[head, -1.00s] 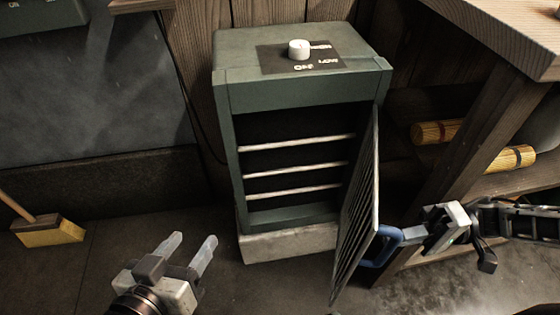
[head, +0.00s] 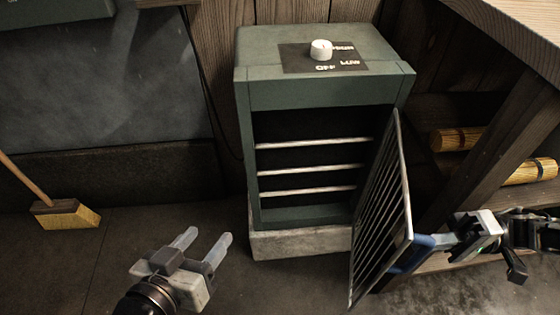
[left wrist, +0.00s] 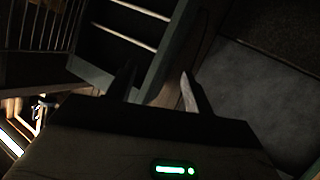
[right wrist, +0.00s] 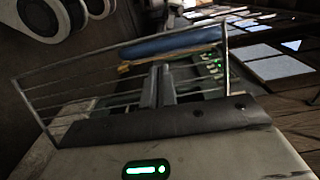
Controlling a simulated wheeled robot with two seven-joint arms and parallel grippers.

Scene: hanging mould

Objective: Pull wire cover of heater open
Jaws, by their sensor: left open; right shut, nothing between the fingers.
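The heater (head: 320,95) is a green upright box with a white knob (head: 320,50) on top. Its front is uncovered, showing several pale bars (head: 313,168) inside. The wire cover (head: 385,215) stands swung out from the heater's right side. Its blue handle (head: 416,252) is on the outer face, partly hidden behind the cover. My right gripper (head: 440,242) is shut and empty beside the handle, on the cover's outer side. In the right wrist view its fingers (right wrist: 158,87) lie below the blue handle (right wrist: 172,43). My left gripper (head: 208,250) is open and empty, in front of and left of the heater.
A broom (head: 66,214) rests on the floor at left. Floor in front of the heater is clear.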

